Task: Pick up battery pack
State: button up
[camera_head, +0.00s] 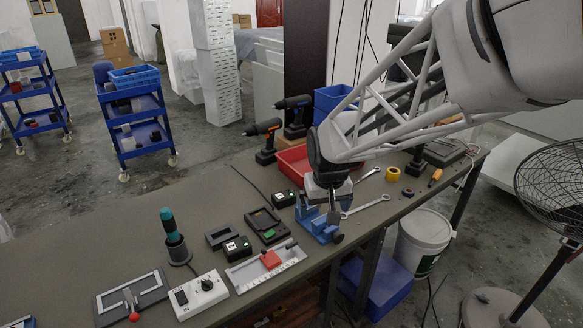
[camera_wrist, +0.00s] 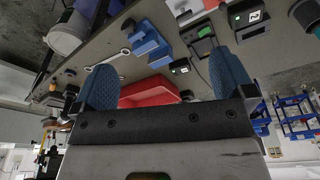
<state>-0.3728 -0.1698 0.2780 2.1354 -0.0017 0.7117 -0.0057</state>
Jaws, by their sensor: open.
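Two black battery packs with green marks lie on the bench in the head view. One battery pack (camera_head: 284,199) is near the red bin, and the other (camera_head: 237,248) is farther front left. They also show in the wrist view, one (camera_wrist: 181,67) between my fingers and one (camera_wrist: 247,14) near the top edge. A black charger dock (camera_head: 265,224) lies between them. My gripper (camera_head: 333,203) is above the blue vise, right of both packs. Its two blue pads (camera_wrist: 164,75) stand wide apart with nothing between them. Its fingertips are partly hidden in the head view.
A blue vise (camera_head: 318,226) is below my gripper. A red bin (camera_head: 292,162) and drills (camera_head: 265,138) stand behind. A wrench (camera_head: 366,206) lies right.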

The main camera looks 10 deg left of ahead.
jog(key=w+a+f+n, duration=0.2)
jog(key=w+a+f, duration=0.3)
jog(key=a+f, duration=0.5)
jog(key=n, duration=0.1)
send_over(237, 245)
jog(key=shift+g, duration=0.3)
jog(key=f, duration=0.9)
jog(key=shift+s+d+f, duration=0.1)
jog(key=shift+s+d, duration=0.1)
jog(key=shift+w+a+f, duration=0.1)
jog(key=shift+w+f, duration=0.05)
jog(key=shift+f, duration=1.1)
jog(key=shift+f, duration=0.15)
jog(key=shift+w+a+f, duration=0.1)
jog(key=shift+w+f, duration=0.05)
jog(key=shift+f, duration=1.1)
jog(key=shift+w+a+f, duration=0.1)
jog(key=shift+f, duration=1.1)
